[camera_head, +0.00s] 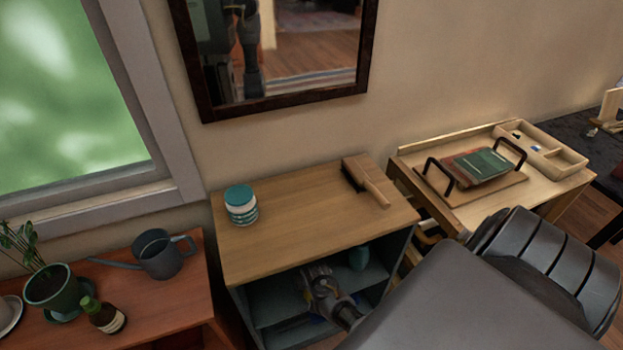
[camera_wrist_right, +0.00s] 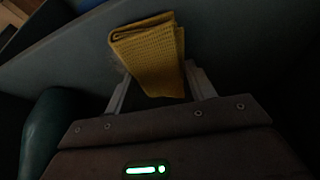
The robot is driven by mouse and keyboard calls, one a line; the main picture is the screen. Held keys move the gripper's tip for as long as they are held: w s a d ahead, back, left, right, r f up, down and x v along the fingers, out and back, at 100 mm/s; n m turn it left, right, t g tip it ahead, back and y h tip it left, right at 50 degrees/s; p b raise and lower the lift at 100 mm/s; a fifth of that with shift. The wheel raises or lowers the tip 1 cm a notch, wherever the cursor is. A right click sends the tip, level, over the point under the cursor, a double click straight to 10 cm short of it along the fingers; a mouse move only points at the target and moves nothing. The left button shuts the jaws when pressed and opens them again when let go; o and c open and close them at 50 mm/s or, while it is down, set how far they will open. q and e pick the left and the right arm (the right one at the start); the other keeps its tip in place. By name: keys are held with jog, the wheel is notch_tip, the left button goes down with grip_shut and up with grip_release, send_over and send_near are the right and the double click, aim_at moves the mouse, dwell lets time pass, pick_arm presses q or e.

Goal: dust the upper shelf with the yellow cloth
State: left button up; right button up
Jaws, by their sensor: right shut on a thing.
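The yellow cloth (camera_wrist_right: 148,55) is folded and shows in the right wrist view, between the fingers of my right gripper (camera_wrist_right: 160,88). My right gripper (camera_head: 316,272) is shut on it and reaches into the open front of the wooden-topped cabinet (camera_head: 290,230). In the head view the cloth cannot be made out. The blue-grey upper shelf (camera_head: 375,279) is partly hidden by my arm. A teal vessel (camera_head: 358,258) stands on it to the right of the gripper. I cannot tell whether the cloth touches the shelf. My left gripper is not in view.
A watering can (camera_head: 163,255), plant pot (camera_head: 52,288) and brown bottle (camera_head: 103,315) are at left. A tray with books (camera_head: 478,168) is at right. A dark green rounded object (camera_wrist_right: 45,130) is beside my right gripper.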

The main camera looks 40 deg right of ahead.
jog(key=shift+f+b, duration=0.65)
jog(key=shift+f, duration=0.25)
jog(key=shift+d, duration=0.1)
